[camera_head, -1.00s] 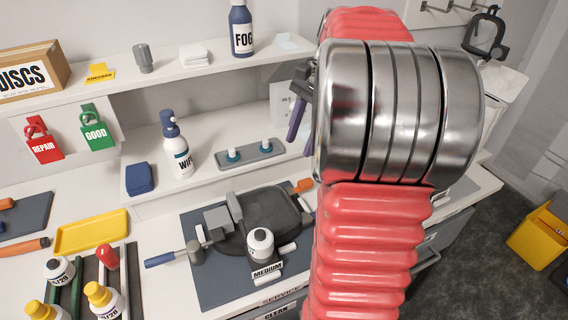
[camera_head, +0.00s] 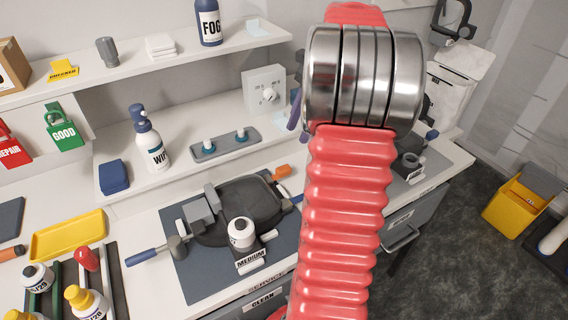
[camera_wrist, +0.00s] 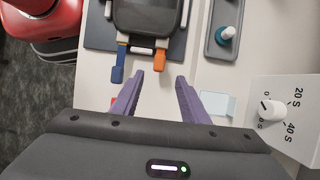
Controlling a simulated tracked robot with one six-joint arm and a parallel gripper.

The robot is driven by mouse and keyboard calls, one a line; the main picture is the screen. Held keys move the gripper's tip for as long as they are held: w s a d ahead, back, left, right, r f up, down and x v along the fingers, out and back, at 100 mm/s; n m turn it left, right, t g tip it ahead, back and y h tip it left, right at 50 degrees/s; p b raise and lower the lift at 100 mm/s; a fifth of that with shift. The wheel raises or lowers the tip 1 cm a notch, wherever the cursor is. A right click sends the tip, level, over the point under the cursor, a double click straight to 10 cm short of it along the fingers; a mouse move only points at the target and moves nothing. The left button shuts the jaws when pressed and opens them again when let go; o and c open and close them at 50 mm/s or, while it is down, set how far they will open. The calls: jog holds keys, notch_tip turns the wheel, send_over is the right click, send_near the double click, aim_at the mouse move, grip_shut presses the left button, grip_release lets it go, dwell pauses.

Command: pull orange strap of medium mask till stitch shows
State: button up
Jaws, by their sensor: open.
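The medium mask (camera_head: 250,205) lies on a dark grey mat on the bench, with a small white label reading MEDIUM (camera_head: 251,259) in front of it. Its orange strap end (camera_head: 283,170) sticks out at the mask's far right edge. In the wrist view the orange strap (camera_wrist: 139,71) hangs beside a blue strap (camera_wrist: 118,68) below the dark mask body (camera_wrist: 147,18). My gripper (camera_wrist: 158,78) is open and empty, its two purple fingers apart and pointing toward the straps. In the head view my red arm hides most of the gripper.
A dial box (camera_head: 265,90) stands behind the mask, close to my gripper in the wrist view. A grey tray (camera_head: 225,145) with two blue-based white pegs lies on the low shelf. A spray bottle (camera_head: 150,140) and blue cloths (camera_head: 114,176) are left.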

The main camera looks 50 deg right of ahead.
aim_at(283, 168)
jog(key=x, duration=1.2)
jog(key=shift+f, duration=0.15)
jog(key=shift+c, duration=0.5)
grip_shut()
